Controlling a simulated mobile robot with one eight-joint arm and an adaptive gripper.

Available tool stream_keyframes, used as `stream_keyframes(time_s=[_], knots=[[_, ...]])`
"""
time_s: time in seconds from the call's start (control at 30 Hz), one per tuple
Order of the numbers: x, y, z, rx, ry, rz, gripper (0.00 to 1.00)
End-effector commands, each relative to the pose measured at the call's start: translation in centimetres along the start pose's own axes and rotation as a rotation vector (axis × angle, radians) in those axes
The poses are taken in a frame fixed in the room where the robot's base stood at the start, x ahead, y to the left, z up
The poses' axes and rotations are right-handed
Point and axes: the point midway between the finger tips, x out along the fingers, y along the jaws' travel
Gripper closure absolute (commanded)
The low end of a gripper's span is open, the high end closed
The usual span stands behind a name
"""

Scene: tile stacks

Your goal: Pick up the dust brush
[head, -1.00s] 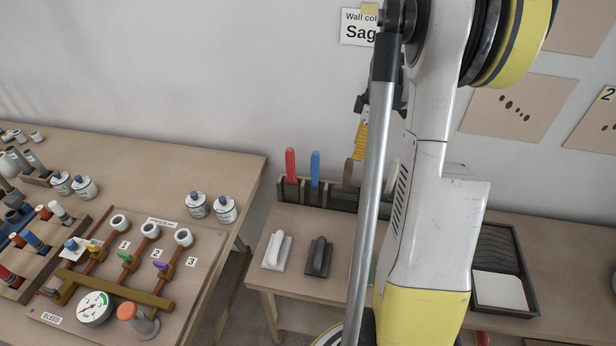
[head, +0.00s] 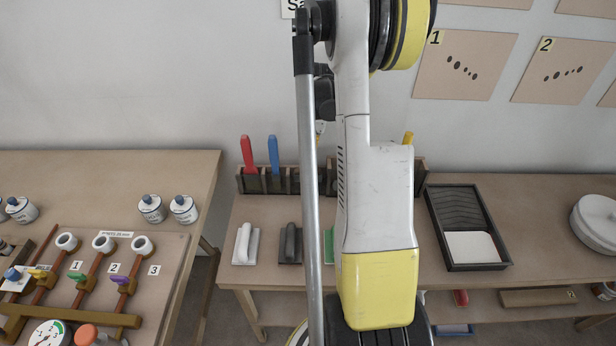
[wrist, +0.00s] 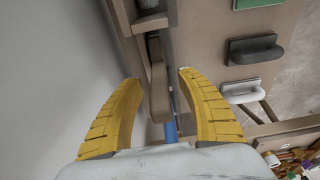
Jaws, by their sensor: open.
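A brown wooden handle (wrist: 158,82), seemingly the dust brush, stands in the rack (head: 309,183) against the wall. Its lower part is hidden in the rack, so I cannot tell its bristles. In the wrist view my gripper (wrist: 159,76) is open, with its yellow fingers on either side of this handle and apart from it. In the head view my arm hides both the gripper and this handle.
A blue handle (head: 273,154) and a red handle (head: 248,154) stand left in the rack; the blue one (wrist: 171,130) is close to my fingers. White (head: 246,244) and dark (head: 290,243) floats lie in front. A paint tray (head: 437,223) is at right.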

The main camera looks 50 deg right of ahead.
Motion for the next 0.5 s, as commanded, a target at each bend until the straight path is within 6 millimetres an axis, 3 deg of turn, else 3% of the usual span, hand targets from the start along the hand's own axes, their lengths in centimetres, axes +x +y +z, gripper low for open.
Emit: stream_keyframes(time_s=[0.2,0.33,0.37,0.5], knots=[[0.07,-0.01,-0.01,0.001,0.000,0.000,0.56],[0.06,-0.01,0.00,0.001,0.000,0.000,0.96],[0.06,-0.01,0.00,0.001,0.000,0.000,1.00],[0.07,-0.02,0.01,0.001,0.000,0.000,1.00]])
